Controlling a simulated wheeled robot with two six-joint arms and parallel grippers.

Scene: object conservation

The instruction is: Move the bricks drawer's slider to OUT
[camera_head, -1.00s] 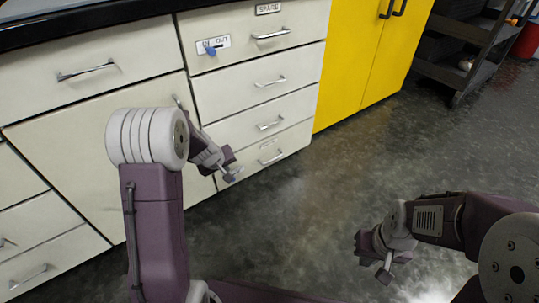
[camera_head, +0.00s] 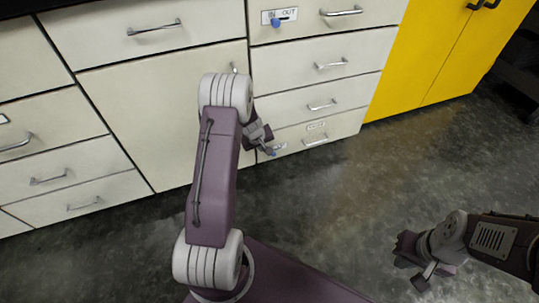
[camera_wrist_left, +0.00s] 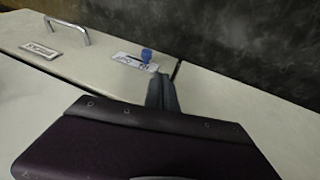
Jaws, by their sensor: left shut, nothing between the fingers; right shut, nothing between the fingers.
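The bottom drawer (camera_head: 345,126) of the right-hand stack is shut. It has a small label (camera_head: 316,125), too small to read, also in the left wrist view (camera_wrist_left: 41,50). Its slider plate carries a blue knob (camera_head: 273,152). The left wrist view shows the knob (camera_wrist_left: 147,54) near the plate's end farther from the handle; the plate's lettering (camera_wrist_left: 128,60) is unreadable. My left gripper (camera_head: 268,149) is shut and empty at the slider, its fingertips (camera_wrist_left: 160,80) close to the knob; contact cannot be told. My right gripper (camera_head: 424,276) is shut and empty over the floor at right.
The top drawer above has another IN/OUT plate (camera_head: 285,16) with a blue knob (camera_head: 275,22) at its IN side. The bottom drawer's handle (camera_head: 316,140) sticks out right of my left gripper. A yellow cabinet (camera_head: 440,60) stands at right. The floor (camera_head: 350,220) is clear.

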